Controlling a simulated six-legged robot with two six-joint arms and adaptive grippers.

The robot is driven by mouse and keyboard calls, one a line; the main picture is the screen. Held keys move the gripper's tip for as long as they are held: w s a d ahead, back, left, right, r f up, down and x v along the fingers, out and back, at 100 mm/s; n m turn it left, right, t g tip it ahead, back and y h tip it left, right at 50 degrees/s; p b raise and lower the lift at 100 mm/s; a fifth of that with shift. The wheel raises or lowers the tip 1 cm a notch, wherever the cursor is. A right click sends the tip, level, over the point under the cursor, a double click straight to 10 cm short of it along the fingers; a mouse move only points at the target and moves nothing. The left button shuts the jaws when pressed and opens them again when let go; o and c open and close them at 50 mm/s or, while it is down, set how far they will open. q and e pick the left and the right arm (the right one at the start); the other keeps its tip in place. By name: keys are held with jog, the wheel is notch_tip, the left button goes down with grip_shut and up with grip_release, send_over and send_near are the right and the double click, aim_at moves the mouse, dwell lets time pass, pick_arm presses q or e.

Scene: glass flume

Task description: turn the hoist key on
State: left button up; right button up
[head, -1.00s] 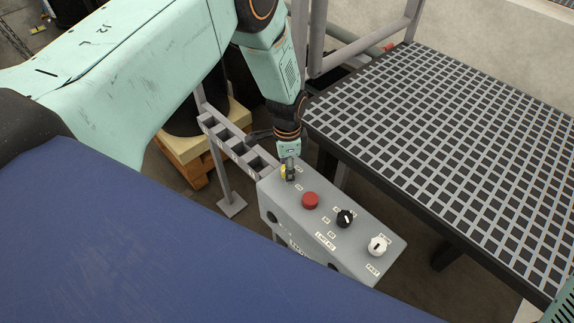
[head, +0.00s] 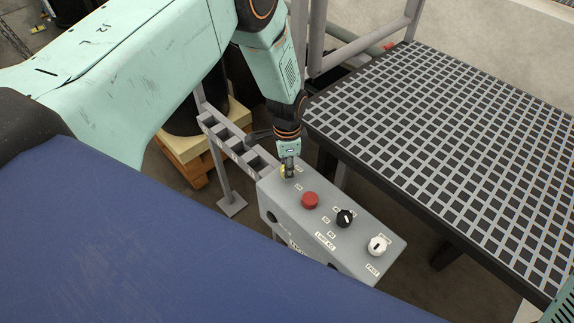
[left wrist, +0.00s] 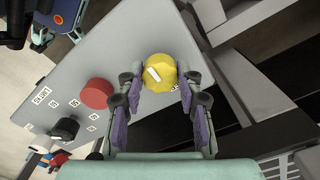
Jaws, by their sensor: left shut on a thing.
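The hoist key appears to be the yellow knob (left wrist: 160,72) with a white pointer mark at one end of the grey control box. In the head view only a sliver of yellow (head: 283,171) shows beside the fingers. My left gripper (head: 288,172) reaches down onto this end of the box from above. In the left wrist view its two purple-padded fingers (left wrist: 160,92) stand on either side of the knob, shut on it. The white pointer lies at a slant. The label by the knob is partly hidden by a finger. My right gripper is out of view.
On the same box are a red button (head: 310,200), a black knob (head: 345,218) and a white knob (head: 377,245). A black table with a grey grid top (head: 450,130) stands to the right. A slotted grey rack (head: 235,148) adjoins the box's far left.

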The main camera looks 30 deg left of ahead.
pick_arm(q)
jog(key=shift+w, duration=0.15)
jog(key=n+b, duration=0.1)
jog(key=n, duration=0.8)
jog(key=shift+w+r+b, duration=0.1)
jog(key=shift+b, duration=0.3)
jog(key=n, duration=0.4)
jog(key=shift+r, duration=0.1)
jog(key=n, duration=0.4)
jog(key=shift+w, duration=0.15)
jog(key=shift+n, duration=0.5)
jog(key=o, duration=1.1)
jog(key=shift+o, duration=0.2)
jog(key=shift+s, duration=0.2)
